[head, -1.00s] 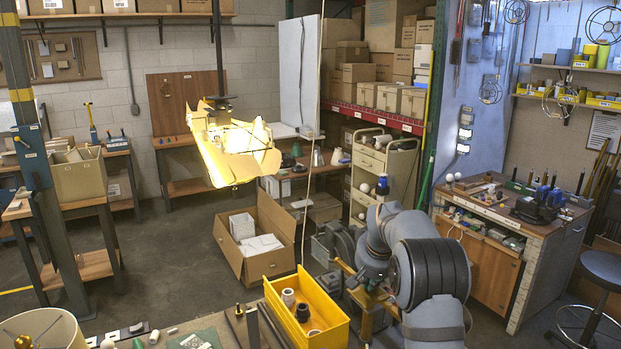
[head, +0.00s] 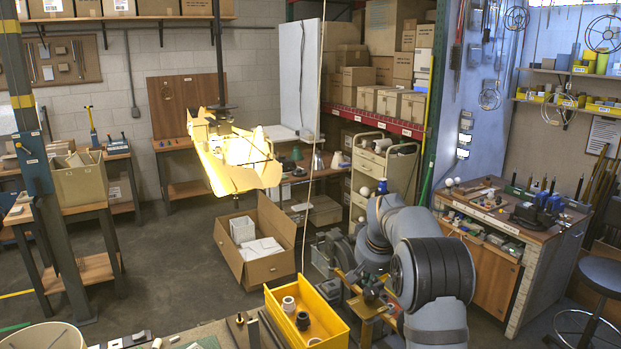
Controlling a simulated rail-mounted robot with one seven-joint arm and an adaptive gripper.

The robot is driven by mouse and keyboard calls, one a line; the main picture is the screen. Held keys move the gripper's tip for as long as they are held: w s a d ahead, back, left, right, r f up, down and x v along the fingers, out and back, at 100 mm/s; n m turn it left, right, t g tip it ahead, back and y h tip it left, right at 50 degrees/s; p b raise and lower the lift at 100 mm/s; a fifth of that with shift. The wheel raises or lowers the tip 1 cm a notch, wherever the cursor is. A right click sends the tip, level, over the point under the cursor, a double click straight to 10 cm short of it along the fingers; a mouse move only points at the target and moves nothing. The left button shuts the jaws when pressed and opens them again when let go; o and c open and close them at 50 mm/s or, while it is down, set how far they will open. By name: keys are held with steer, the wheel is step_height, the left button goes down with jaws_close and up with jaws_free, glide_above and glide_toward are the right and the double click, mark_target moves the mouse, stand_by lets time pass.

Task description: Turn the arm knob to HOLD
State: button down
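I cannot make out a knob or a HOLD mark in the head view. Small brass-coloured and dark parts (head: 370,291) sit just left of my arm, partly hidden by it, and I cannot tell whether the knob is among them. My grey arm with black bands stands at the lower right and bends over to the left. Its end is among dark shapes beside those parts, so I cannot distinguish the gripper's fingers or whether they hold anything.
A yellow bin (head: 327,322) with several small cylinders stands front centre. An open cardboard box (head: 281,262) is on the floor behind it. A bright, faceted lamp (head: 232,160) hangs at centre left. A workbench (head: 497,270) and a stool (head: 598,268) are on the right.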

mark_target(371, 294)
steer(key=shift+d, duration=0.15)
steer(key=d+r+p, duration=0.2)
steer(key=d, duration=0.3)
steer(key=f+b, duration=0.2)
steer(key=a+f+b, duration=0.1)
steer(key=f, duration=0.2)
steer(key=a+f+b, duration=0.1)
steer(key=f+b, duration=0.1)
steer(key=f, duration=0.1)
steer(key=shift+f+b, duration=0.1)
steer(key=shift+b, duration=0.25)
steer(key=shift+w+a+p, duration=0.2)
steer(key=shift+w+p, duration=0.1)
stand_by(0.6)
